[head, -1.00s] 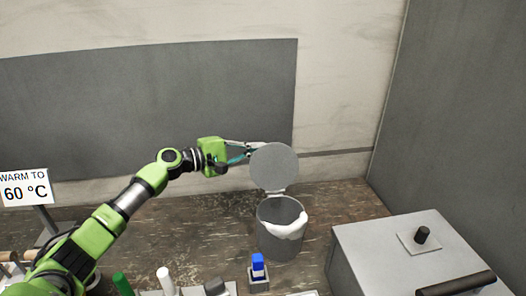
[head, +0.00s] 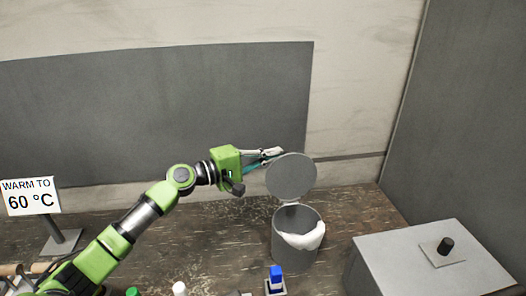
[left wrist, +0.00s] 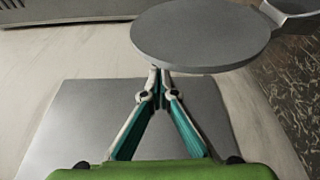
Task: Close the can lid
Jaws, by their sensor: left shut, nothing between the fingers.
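The grey can (head: 296,243) stands on the worktop with a white liner or bag (head: 303,238) over its rim. Its round grey lid (head: 291,177) stands raised, nearly upright, on the hinge at the can's back. My left gripper (head: 281,153) is shut and empty, with its fingertips at the upper left edge of the lid. In the left wrist view the lid (left wrist: 200,35) lies just beyond the fingertips (left wrist: 160,72); whether they touch it I cannot tell. A bit of the can (left wrist: 298,6) shows at the top right corner. My right gripper is out of view.
A grey box (head: 425,270) with a black knob (head: 446,245) stands right of the can. A blue-capped item (head: 276,273) is in front of it. A "WARM TO 60 °C" sign (head: 31,196) stands at the left. A dark panel (head: 150,115) covers the back wall.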

